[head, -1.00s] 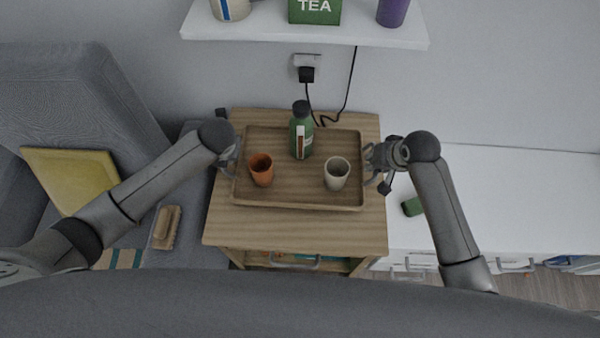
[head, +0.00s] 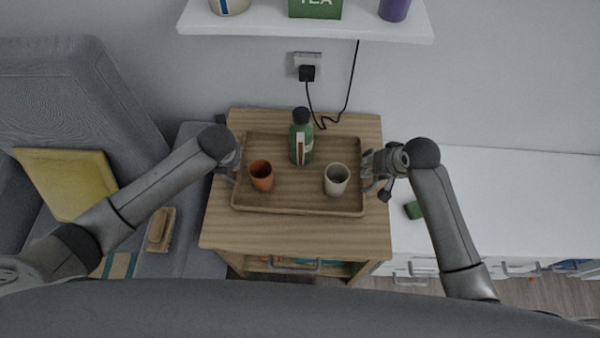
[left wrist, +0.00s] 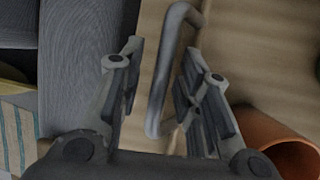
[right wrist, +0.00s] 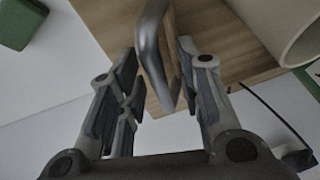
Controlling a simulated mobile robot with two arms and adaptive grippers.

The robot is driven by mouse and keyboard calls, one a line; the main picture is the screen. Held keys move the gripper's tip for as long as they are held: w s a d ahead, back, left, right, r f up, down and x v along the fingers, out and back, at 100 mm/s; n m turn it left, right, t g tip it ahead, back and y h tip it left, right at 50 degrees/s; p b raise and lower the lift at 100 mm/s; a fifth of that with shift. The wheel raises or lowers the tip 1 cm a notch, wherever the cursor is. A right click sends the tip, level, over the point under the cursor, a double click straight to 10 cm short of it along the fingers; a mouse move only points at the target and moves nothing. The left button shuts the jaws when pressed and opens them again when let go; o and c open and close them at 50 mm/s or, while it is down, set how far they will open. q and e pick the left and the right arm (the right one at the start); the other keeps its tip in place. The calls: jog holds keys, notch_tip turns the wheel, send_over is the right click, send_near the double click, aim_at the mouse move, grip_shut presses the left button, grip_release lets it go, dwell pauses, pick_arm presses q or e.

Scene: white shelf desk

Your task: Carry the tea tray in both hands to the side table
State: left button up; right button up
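The wooden tea tray (head: 300,205) lies level on the light wooden side table (head: 295,232). It carries an orange cup (head: 261,177), a pale cup (head: 336,180) and a green bottle with a dark cap (head: 302,145), all upright. My left gripper (head: 235,163) is at the tray's left end. In the left wrist view its fingers (left wrist: 160,85) stand apart on either side of a grey handle (left wrist: 160,75), with gaps visible. My right gripper (head: 372,172) is at the right end. In the right wrist view its fingers (right wrist: 158,85) stand apart around the other handle (right wrist: 150,50).
A grey sofa (head: 75,90) with a yellow cushion (head: 70,180) and a brush-like object (head: 160,230) is at left. A white desk (head: 500,200) with a green object (head: 413,210) is at right. A white shelf (head: 300,32) hangs above a plug (head: 307,73) and cable.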

pick_arm(q)
jog(key=v, duration=1.2)
pick_arm(e)
jog(key=v, duration=1.2)
pick_arm(q)
jog(key=shift+d, duration=0.1)
